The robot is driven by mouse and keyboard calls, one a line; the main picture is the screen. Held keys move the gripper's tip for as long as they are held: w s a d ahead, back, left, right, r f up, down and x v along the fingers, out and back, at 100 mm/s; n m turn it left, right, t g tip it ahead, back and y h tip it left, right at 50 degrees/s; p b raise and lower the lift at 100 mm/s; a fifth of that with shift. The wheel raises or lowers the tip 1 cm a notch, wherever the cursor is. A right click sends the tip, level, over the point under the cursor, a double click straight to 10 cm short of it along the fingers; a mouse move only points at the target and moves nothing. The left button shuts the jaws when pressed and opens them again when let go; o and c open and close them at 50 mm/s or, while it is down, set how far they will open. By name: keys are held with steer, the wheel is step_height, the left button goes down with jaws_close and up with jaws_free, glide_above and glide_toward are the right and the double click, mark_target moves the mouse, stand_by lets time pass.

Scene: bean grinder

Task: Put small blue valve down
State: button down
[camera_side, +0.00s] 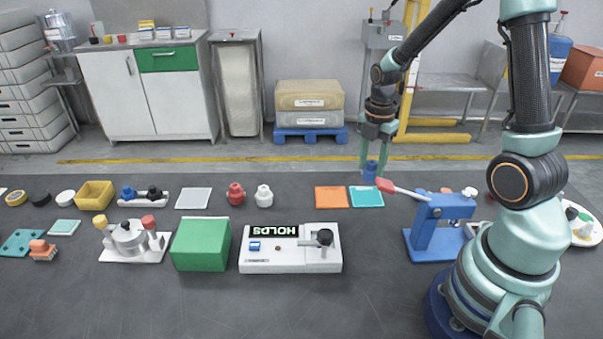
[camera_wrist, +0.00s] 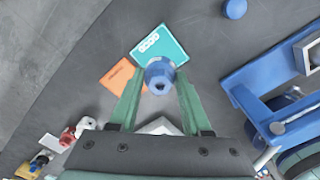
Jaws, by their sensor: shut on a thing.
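The small blue valve (camera_side: 370,172) is held upright between the fingers of my gripper (camera_side: 371,160). It hangs at or just above the far edge of the teal mat (camera_side: 366,198); I cannot tell whether it touches. In the wrist view, the blue valve (camera_wrist: 160,72) sits between the green fingertips of my gripper (camera_wrist: 160,82). It overlaps the near edge of the teal mat (camera_wrist: 168,45), which carries a white label there. The fingers are shut on the valve.
An orange mat (camera_side: 331,197) lies just left of the teal mat. A blue press (camera_side: 432,232) with a red handle (camera_side: 403,190) stands close on the right. White (camera_side: 264,196) and red (camera_side: 236,194) valves stand further left.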

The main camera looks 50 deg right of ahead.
mark_target(369, 181)
steer(key=shift+f, duration=2.75)
steer(key=shift+f, duration=0.1)
steer(key=shift+c, duration=1.8)
jaws_free()
step_height(369, 181, up, 12)
steer(key=shift+r, duration=0.15)
steer(key=s+a+r+m+t, duration=0.2)
steer(key=a+r+m, duration=0.3)
steer(key=a+m, duration=0.2)
steer(key=s+a+r+m+t, duration=0.2)
steer(key=a+r+m, duration=0.3)
steer(key=m, duration=0.6)
steer(key=shift+s+a+r+t, duration=0.4)
steer(key=shift+a+t, duration=0.4)
steer(key=shift+a, duration=0.25)
